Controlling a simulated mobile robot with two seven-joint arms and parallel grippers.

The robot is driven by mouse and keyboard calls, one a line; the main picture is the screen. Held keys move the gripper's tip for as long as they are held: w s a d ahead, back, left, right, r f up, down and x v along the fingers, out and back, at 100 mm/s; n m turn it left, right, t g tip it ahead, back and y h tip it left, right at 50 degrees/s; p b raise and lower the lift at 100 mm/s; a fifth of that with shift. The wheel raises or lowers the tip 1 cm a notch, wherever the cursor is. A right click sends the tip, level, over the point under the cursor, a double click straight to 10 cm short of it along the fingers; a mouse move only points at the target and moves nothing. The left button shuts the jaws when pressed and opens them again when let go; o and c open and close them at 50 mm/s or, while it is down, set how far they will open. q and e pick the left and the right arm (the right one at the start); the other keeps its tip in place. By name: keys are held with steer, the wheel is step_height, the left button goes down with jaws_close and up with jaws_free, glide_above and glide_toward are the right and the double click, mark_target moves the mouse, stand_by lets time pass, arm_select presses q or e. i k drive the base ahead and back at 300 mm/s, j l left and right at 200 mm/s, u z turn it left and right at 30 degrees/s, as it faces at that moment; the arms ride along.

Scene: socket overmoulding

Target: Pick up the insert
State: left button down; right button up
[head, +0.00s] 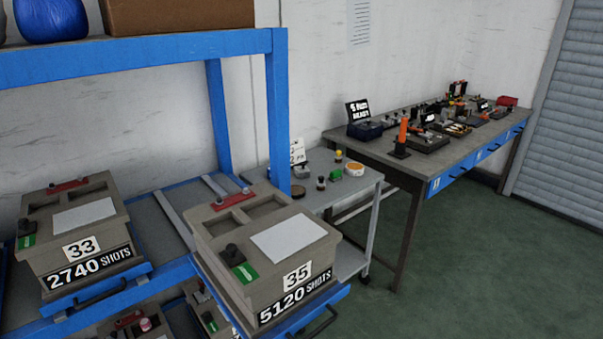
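No part that I can single out as the insert shows in the head view; small items in the distance are too small to tell. Several small parts, among them a green one (336,174) and an orange-and-white round one (355,169), lie on a grey cart (312,199). More small parts and tools, with an upright orange one (403,132), stand on the long workbench (368,144) behind it. Neither of my grippers is in view.
A blue rack (278,110) fills the left. It bears mould boxes labelled 33 (45,255) and 35 (215,250), with more parts below. A roller shutter (566,130) is at the right. The green floor (480,270) before the workbench is clear.

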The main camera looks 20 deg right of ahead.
mark_target(302, 171)
steer(key=k, duration=0.8)
steer(key=k+u, duration=0.25)
steer(key=u, duration=0.2)
steer(key=k+j+u, duration=0.1)
steer(key=u, duration=0.35)
steer(key=l+u, duration=0.2)
steer(key=u, duration=0.2)
steer(key=l+u, duration=0.2)
steer(key=u, duration=0.2)
steer(key=l, duration=1.9)
steer(key=i+l, duration=0.15)
steer(key=l, duration=1.75)
